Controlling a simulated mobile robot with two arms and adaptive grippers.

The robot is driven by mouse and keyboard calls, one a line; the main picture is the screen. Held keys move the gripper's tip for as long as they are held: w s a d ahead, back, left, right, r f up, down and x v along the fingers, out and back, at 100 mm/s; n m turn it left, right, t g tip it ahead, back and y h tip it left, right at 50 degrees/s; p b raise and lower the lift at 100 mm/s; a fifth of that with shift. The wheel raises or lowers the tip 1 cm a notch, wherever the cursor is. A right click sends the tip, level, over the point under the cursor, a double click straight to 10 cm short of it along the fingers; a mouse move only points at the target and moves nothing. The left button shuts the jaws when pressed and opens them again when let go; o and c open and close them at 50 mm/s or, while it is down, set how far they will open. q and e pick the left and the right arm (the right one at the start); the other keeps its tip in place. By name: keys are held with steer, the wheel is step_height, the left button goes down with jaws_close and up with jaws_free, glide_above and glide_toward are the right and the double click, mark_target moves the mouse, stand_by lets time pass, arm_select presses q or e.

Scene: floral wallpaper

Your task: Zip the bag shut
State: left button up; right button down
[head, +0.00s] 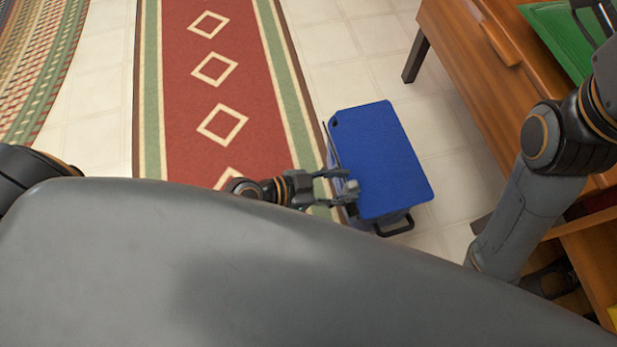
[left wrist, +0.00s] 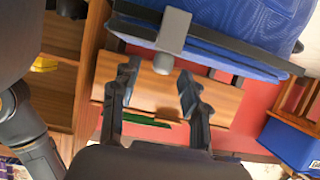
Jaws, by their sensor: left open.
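The blue bag (head: 375,155) stands on the floor with its flat lid facing up and a dark handle (head: 395,226) at its near end. In the left wrist view its blue side (left wrist: 240,30) and dark edge fill the top. A grey zip pull (left wrist: 174,30) sticks out from that edge; it also shows in the head view (head: 352,187). My left gripper (head: 341,187) is open at the bag's left edge. In the left wrist view its fingertips (left wrist: 159,77) are apart, with the pull's rounded end close to the gap between them. Contact cannot be told. My right gripper (head: 597,14) is partly cut off at the top right.
A wooden cabinet (head: 455,50) with a green item (head: 560,38) on it stands right of the bag. A red patterned runner (head: 200,110) lies to the left, with clear pale tiles (head: 325,55) beyond. The left wrist view shows a blue box (left wrist: 292,146) at right.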

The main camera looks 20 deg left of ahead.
arm_select(q)
steer(key=v, duration=0.9)
steer(key=shift+s, duration=0.15)
